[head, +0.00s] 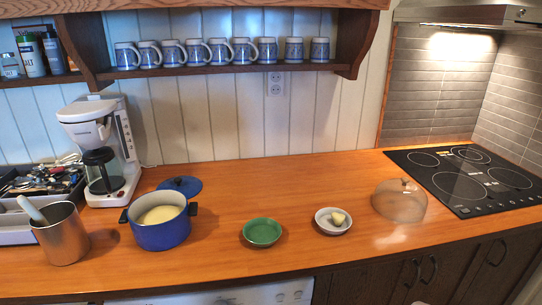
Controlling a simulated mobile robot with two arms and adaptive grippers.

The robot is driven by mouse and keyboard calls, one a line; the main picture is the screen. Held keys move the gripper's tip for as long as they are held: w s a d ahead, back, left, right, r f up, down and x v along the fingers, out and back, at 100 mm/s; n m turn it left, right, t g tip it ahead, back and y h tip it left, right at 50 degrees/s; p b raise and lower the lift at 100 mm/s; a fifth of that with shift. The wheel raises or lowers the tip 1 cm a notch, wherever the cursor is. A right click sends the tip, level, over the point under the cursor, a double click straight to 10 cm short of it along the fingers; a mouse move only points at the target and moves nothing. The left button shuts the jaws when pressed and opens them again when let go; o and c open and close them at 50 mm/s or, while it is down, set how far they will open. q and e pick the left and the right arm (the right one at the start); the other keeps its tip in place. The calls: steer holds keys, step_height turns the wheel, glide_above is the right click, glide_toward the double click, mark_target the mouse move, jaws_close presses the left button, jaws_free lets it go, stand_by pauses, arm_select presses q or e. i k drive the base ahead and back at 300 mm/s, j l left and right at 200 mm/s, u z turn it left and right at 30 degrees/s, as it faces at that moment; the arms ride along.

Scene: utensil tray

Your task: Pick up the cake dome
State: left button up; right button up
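The cake dome (399,203) is a clear, smoky see-through cover with a small dark knob on top. It stands on the wooden counter at the right, close to the left edge of the cooktop. Nothing touches it from above, and I cannot make out anything under it. Neither of my grippers shows in the head view.
The black cooktop (462,177) lies right.

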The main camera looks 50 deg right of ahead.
mark_target(401, 200)
steer(key=z, duration=2.4)
